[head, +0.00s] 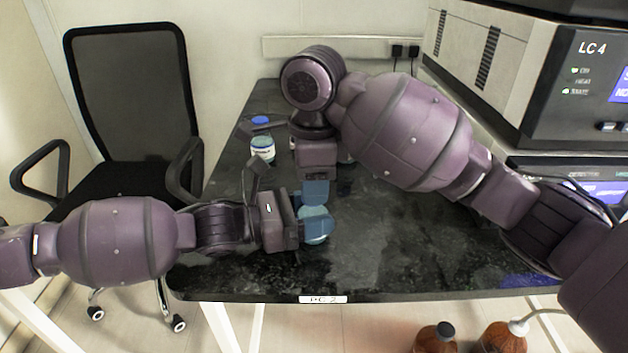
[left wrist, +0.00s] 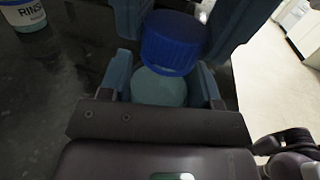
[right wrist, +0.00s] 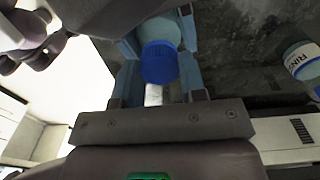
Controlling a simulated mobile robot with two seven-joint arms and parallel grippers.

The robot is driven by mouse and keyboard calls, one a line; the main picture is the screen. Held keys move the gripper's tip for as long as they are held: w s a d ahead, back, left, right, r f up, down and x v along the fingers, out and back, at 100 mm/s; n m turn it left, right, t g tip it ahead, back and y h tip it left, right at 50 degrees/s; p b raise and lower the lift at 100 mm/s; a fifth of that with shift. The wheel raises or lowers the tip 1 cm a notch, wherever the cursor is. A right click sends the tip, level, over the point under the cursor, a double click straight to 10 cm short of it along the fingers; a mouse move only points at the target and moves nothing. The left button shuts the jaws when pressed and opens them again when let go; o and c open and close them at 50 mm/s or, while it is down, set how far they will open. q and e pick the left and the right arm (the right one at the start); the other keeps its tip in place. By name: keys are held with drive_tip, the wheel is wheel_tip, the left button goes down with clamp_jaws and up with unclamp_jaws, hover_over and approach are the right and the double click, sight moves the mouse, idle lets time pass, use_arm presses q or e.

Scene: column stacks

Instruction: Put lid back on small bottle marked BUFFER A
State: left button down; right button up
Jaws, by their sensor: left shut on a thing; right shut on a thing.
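A small bottle with a pale teal body (head: 316,238) is between the fingers of my left gripper (head: 312,215), low over the front of the dark bench. Its body also shows in the left wrist view (left wrist: 158,88). My left gripper is shut on it. My right gripper (right wrist: 160,70) is shut on a blue ribbed lid (right wrist: 159,63), which also shows at the bottle's top in the left wrist view (left wrist: 173,43). The lid looks slightly offset from the bottle. I cannot tell whether they touch. No BUFFER A marking is readable.
A bottle marked RINSE (right wrist: 302,62) stands farther back on the bench (head: 400,240). A blue-topped item (head: 260,120) is behind it. The LC 4 instrument (head: 540,70) is at the right, a chair (head: 130,100) at the left.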

drive_tip(key=shift+m, duration=1.3)
drive_tip(key=o, duration=0.9)
drive_tip(key=shift+c, duration=0.6)
